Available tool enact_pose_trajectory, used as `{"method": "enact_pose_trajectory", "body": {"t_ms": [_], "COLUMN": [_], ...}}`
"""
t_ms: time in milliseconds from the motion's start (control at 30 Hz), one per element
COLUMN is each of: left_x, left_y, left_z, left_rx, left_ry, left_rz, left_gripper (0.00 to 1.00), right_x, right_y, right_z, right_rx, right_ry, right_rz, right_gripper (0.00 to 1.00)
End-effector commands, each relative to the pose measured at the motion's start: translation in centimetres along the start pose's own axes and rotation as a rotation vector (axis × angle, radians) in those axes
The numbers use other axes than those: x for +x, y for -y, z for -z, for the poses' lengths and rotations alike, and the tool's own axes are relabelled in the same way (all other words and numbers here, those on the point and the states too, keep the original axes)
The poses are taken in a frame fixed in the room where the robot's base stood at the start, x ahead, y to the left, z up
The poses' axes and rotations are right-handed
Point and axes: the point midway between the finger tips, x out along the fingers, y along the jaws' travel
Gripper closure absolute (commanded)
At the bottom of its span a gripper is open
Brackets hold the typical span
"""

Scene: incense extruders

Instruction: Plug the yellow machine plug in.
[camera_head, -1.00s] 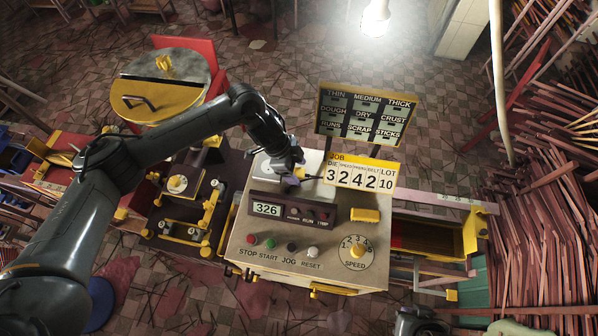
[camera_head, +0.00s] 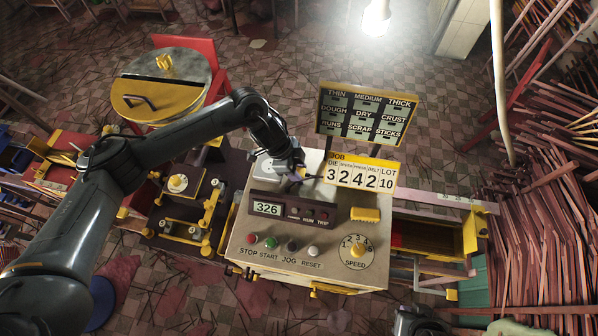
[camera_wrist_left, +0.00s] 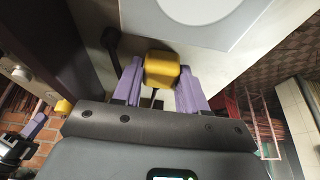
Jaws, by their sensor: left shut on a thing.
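The yellow plug (camera_wrist_left: 161,69) sits between the purple fingers of my left gripper (camera_wrist_left: 160,84) in the left wrist view. The fingers are shut on its sides. In the head view my left gripper (camera_head: 294,177) is over the back of the machine's top, just behind the display, and hides the plug. A pale plate (camera_head: 270,168) with a round face lies beside the gripper there. In the wrist view the plate's white disc (camera_wrist_left: 200,8) is ahead of the plug, apart from it. I cannot make out socket holes.
The control panel (camera_head: 292,228) has buttons, a speed dial (camera_head: 357,250) and a yellow block (camera_head: 365,214). The job sign (camera_head: 361,174) stands close to the gripper's right. A dark cable-like piece (camera_wrist_left: 111,42) is left of the plug in the wrist view.

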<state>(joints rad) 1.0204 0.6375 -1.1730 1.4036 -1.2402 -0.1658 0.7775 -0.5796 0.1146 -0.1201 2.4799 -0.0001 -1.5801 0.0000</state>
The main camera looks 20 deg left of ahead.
Motion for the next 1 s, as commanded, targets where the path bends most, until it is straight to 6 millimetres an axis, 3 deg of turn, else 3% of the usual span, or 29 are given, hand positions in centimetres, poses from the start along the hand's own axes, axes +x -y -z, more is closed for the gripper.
{"method": "enact_pose_trajectory", "body": {"t_ms": [333, 567, 1000], "left_x": [-1.0, -3.9, -5.7], "left_y": [0.1, 0.0, -4.1], "left_z": [0.4, 1.8, 10.6], "left_rx": [0.0, 0.004, 0.006], "left_ry": [-0.002, -0.002, -0.001], "left_rz": [0.001, 0.003, 0.002], "left_gripper": [0.89, 0.89, 0.89], "right_x": [0.3, 0.9, 1.7], "right_y": [-0.2, -0.2, 0.0], "right_z": [-0.1, -0.4, -0.6], "right_rx": [-0.009, -0.009, -0.004], "right_ry": [0.002, 0.002, 0.001], "right_rz": [-0.007, -0.007, -0.003], "right_gripper": [1.0, 1.0, 1.0]}}
